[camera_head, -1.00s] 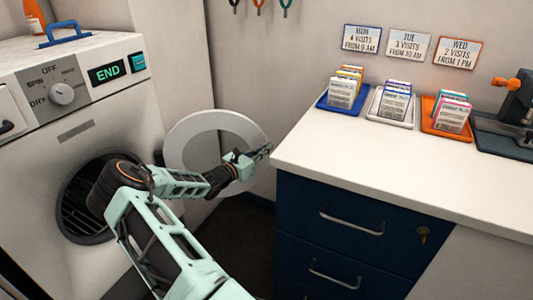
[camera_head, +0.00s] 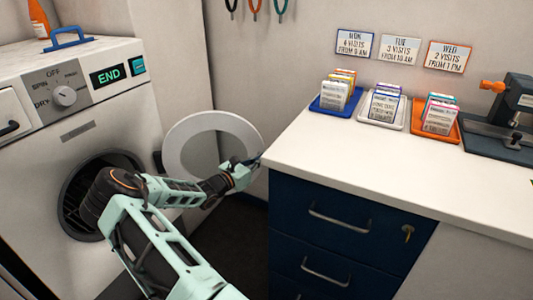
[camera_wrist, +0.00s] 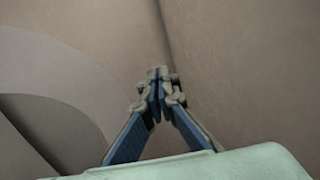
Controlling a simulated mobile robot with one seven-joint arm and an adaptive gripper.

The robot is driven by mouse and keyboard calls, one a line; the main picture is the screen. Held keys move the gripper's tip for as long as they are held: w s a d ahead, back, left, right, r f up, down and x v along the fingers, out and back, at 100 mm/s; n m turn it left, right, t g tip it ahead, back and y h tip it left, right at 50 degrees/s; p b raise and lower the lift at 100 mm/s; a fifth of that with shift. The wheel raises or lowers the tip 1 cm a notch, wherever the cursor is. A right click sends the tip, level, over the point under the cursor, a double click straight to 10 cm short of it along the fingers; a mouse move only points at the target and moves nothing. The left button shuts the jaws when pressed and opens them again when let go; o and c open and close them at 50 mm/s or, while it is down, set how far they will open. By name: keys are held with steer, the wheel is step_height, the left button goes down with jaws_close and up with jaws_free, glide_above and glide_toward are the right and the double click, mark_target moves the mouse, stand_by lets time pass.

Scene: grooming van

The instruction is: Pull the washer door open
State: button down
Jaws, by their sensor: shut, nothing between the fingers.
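The washer (camera_head: 110,125) stands at the left, with its dial and a green END display on top. Its round white door (camera_head: 180,140) is swung wide open to the right of the dark drum opening (camera_head: 75,205). My gripper (camera_head: 255,162) is in front of the door's right edge, near the corner of the counter. In the wrist view my gripper (camera_wrist: 158,80) is shut with nothing between its fingertips. The pale curved door (camera_wrist: 65,75) fills the left of that view. I cannot tell whether the gripper touches the door. My arm covers part of the drum opening.
A white counter (camera_head: 400,185) with dark blue drawers (camera_head: 335,235) stands close on the right. It holds blue, white and orange trays of cards (camera_head: 383,107) and a dark machine (camera_head: 505,120). The dark floor (camera_head: 230,250) shows between washer and counter.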

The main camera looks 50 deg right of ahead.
steer(key=s+a+p, duration=0.2)
steer(key=s+a, duration=0.4)
steer(key=s, duration=0.1)
